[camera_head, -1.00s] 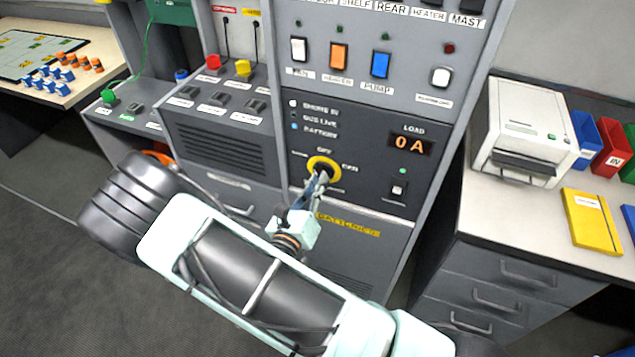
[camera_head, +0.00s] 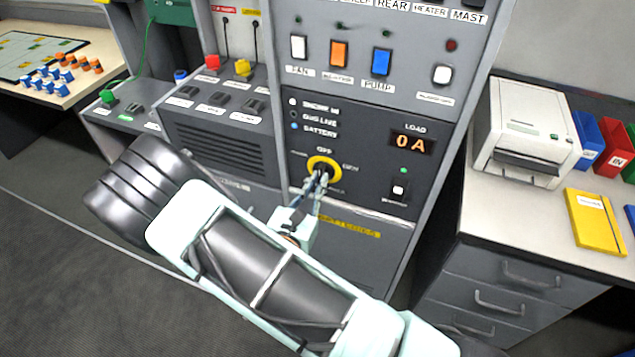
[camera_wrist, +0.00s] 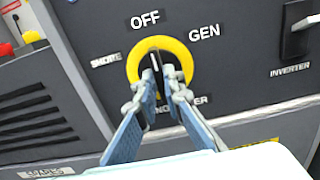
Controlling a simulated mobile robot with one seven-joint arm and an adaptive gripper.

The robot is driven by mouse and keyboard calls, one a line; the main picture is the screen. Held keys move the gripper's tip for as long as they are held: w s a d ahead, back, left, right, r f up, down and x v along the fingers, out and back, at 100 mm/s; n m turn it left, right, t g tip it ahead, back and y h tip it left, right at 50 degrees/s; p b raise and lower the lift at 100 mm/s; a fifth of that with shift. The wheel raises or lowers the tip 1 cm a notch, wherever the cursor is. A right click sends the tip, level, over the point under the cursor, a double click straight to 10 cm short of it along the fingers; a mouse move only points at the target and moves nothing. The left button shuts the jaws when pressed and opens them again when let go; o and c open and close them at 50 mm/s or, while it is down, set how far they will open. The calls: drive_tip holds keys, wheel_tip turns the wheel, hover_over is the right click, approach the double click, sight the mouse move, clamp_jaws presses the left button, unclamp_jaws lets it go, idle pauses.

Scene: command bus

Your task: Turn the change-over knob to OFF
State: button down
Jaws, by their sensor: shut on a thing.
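The change-over knob (camera_wrist: 154,64) is black, inside a yellow ring (camera_wrist: 187,57) on the dark panel. In the head view its yellow ring (camera_head: 338,162) shows below the word OFF. In the wrist view, the OFF label (camera_wrist: 145,20) is above the ring, GEN (camera_wrist: 204,32) at upper right, SHORE (camera_wrist: 106,60) at left; the lower label is partly covered by my fingers. My gripper (camera_wrist: 160,82) is shut on the knob, one finger on each side. A white line on the knob stands nearly upright, its top roughly toward OFF. My gripper also shows in the head view (camera_head: 319,178).
The load display (camera_head: 411,143) reads 0 A, with a small white switch (camera_head: 399,189) below it. Coloured rocker switches, including a blue one (camera_head: 381,62), sit above. A printer (camera_head: 525,132) stands on the right counter. Red (camera_head: 212,63) and yellow plugs are at left.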

drive_tip(key=c, duration=2)
unclamp_jaws()
drive_tip(key=shift+c, duration=0.2)
drive_tip(key=v, duration=1.2)
